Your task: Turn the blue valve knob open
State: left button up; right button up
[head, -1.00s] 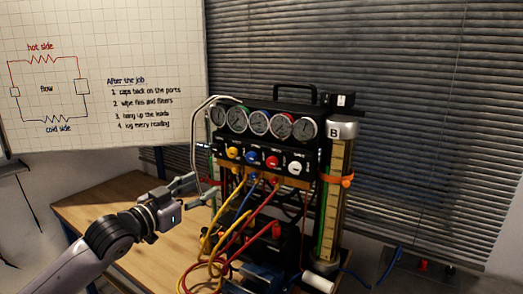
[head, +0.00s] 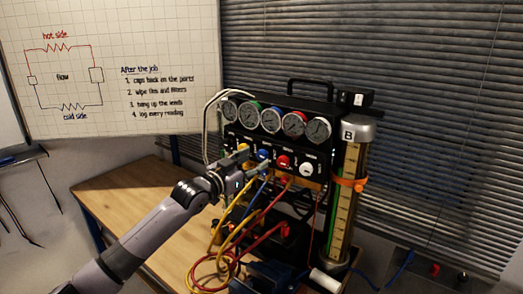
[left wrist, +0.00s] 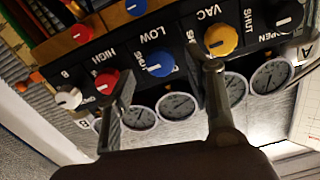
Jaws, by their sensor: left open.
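The blue valve knob (head: 263,154) sits in the row on the black gauge panel (head: 333,158), between the yellow and red knobs. In the left wrist view the blue knob (left wrist: 160,63) shows under the LOW label, its white mark facing me. My left gripper (head: 250,161) is open in front of the panel. Its fingers (left wrist: 168,72) appear on either side of the blue knob, one near the yellow knob (left wrist: 220,40), the other near the red knob (left wrist: 106,82). I cannot tell whether either finger touches anything. My right gripper is not in view.
Several round gauges (head: 270,120) line the panel above the knobs. Yellow, blue and red hoses (head: 262,198) hang below it. A clear cylinder (head: 345,200) with an orange clamp stands at right. The wooden table (head: 120,195) is bare at left.

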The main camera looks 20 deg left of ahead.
aim_at(260, 156)
pick_arm(q)
jog(key=x, duration=0.3)
jog(key=shift+w+d+r+p, duration=0.15)
jog(key=shift+w+p, duration=0.1)
jog(key=shift+p, duration=0.15)
jog(key=shift+w+d, duration=0.15)
jog(key=shift+w, duration=0.35)
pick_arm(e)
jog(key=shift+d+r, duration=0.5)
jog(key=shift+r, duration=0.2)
pick_arm(q)
jog(key=shift+c, duration=0.3)
jog(key=c, duration=0.6)
grip_shut()
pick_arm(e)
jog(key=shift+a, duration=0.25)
